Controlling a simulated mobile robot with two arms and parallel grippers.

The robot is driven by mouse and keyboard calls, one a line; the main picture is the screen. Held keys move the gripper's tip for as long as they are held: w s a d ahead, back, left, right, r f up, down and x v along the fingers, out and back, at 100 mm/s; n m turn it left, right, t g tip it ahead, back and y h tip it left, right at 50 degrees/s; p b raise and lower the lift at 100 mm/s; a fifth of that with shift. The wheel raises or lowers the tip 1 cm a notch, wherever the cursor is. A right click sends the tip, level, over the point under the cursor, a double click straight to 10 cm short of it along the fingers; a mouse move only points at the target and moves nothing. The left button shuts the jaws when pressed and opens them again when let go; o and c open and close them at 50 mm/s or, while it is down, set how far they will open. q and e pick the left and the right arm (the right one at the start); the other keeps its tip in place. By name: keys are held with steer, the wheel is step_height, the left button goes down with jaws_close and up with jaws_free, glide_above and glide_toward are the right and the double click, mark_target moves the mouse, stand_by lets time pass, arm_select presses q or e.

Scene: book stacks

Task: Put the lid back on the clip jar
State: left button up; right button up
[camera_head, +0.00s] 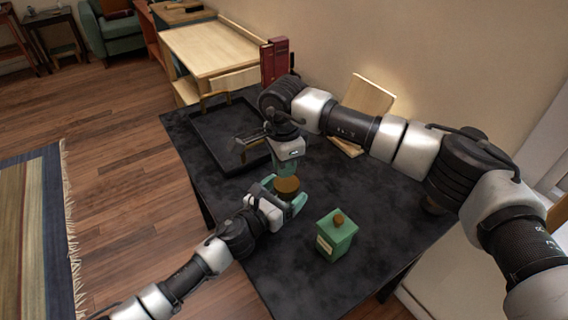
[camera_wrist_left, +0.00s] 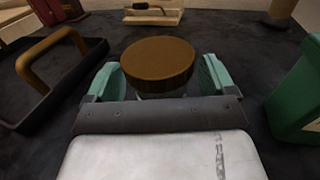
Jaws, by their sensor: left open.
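A round brown lid (camera_head: 287,186) shows above the dark table; it is also in the left wrist view (camera_wrist_left: 158,62). Just under it a sliver of a clear, greyish body shows, seemingly the jar (camera_wrist_left: 160,95); the rest is hidden. The lid appears to sit level on top of it. My left gripper (camera_head: 284,199) is open, with its teal fingers on either side of the jar just below the lid; I cannot tell whether they touch it. My right gripper (camera_head: 287,168) points down just above the lid; its fingertips are too small to judge.
A green canister (camera_head: 336,236) with a brown knob stands to the right of my left gripper. A black tray (camera_head: 207,148) with wooden handles lies at the back left. Red books (camera_head: 274,61) and a wooden stand (camera_head: 369,96) are at the back. The front table area is clear.

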arm_select(q)
steer(key=shift+a, duration=0.1)
steer(key=v, duration=1)
steer(key=shift+s+a, duration=0.2)
steer(key=shift+s, duration=0.05)
steer(key=shift+s, duration=0.1)
